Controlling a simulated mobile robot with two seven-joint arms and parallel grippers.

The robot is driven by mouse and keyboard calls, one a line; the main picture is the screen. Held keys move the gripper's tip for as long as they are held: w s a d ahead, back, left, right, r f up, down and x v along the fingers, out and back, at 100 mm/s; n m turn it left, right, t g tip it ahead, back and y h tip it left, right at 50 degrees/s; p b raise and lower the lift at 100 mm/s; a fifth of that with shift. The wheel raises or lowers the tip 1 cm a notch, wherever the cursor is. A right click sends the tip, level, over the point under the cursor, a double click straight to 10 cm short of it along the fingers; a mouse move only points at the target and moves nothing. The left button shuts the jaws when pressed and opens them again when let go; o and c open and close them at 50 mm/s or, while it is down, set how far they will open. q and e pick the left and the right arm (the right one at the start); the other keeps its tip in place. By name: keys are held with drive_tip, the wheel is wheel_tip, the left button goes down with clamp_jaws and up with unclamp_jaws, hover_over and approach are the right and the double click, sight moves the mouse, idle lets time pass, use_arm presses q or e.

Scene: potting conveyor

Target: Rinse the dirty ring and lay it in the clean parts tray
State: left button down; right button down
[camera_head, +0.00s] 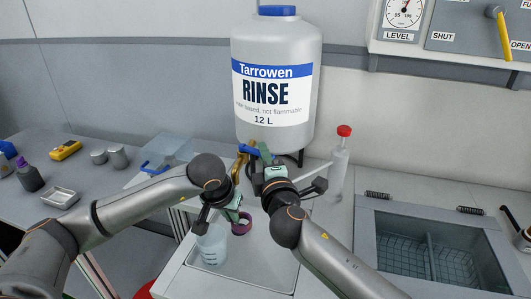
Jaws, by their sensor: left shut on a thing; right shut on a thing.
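The ring (242,228), dark purple, is in my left gripper (235,214), which is shut on its rim above the shallow white tray under the tap. The large white rinse container (275,125) stands behind, with a brass tap (237,168) and a blue tap handle (249,151). My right gripper (262,156) is at this handle and shut on it; its fingertips are partly hidden by the arm. The ring is below the tap spout. I cannot tell whether liquid is running or whether dirt is on the ring. Which tray is for clean parts is not clear.
A red-capped bottle (340,162) stands right. A sunken basin with mesh baskets (450,262) is at right. A clear bin (176,149) and small white dish (60,198) are left.

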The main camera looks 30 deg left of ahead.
drive_tip(key=c, duration=0.9)
unclamp_jaws()
drive_tip(key=shift+v, duration=6)
